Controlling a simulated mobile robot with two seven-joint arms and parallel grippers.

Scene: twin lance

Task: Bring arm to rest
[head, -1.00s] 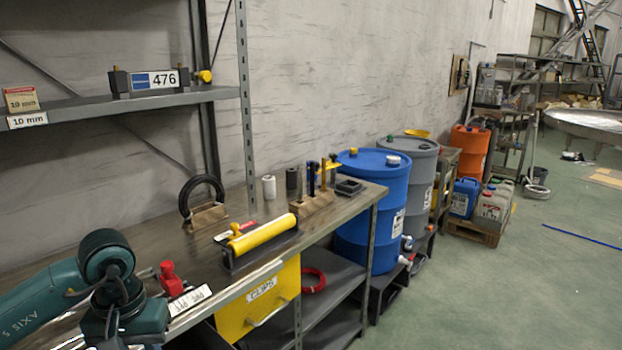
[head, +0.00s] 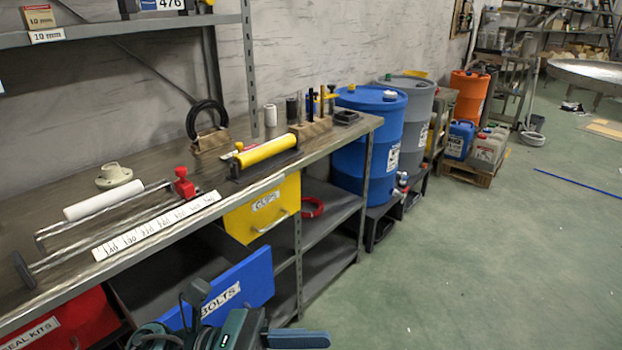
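Teal and dark parts of one of my arms (head: 232,331) show at the bottom edge, low in front of the bench, probably the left arm. A blue-grey bar with a rounded end (head: 298,339) sticks out to the right and may be part of its gripper. The fingers cannot be made out, and the rest of the arm is cut off by the frame. These parts overlap the lower edge of the open blue BOLTS drawer (head: 240,288); whether they touch cannot be told. My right gripper is not in view.
The metal bench (head: 160,165) holds a caulking-type frame with a white tube (head: 104,201), a white ruler strip (head: 155,227), a yellow roller (head: 266,150) and a black ring (head: 207,118). A yellow drawer (head: 262,208) juts out.

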